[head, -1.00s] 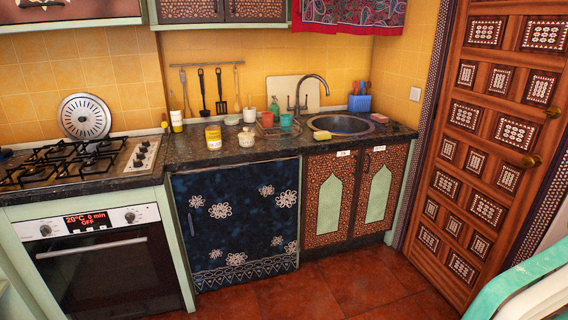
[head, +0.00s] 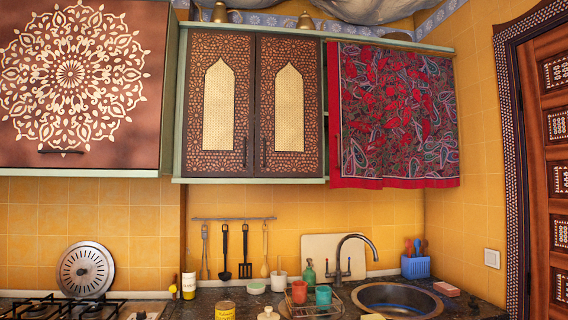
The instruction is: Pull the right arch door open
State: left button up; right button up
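The right arch door (head: 289,108) of the upper wall cabinet is in the middle of the head view. It is brown with a lattice pattern and a pale pointed-arch panel. It looks shut, flush beside the matching left arch door (head: 219,105). A small dark upright handle (head: 263,153) sits low on its left edge, near the left door's handle (head: 246,153). Neither of my grippers is in view.
A red patterned cloth (head: 393,112) hangs just right of the door. A brown cabinet with a white rosette (head: 75,75) is at left. Below are hanging utensils (head: 225,255), a tap (head: 352,250), a sink (head: 397,300) and cups (head: 323,296). A wooden door (head: 553,180) is at right.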

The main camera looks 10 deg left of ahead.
aim_at(289, 117)
jog(key=i+l, duration=0.15)
jog(key=i, duration=0.35)
jog(key=i+l, duration=0.15)
jog(key=i, duration=0.35)
jog(key=i+l, duration=0.1)
jog(key=i, duration=0.4)
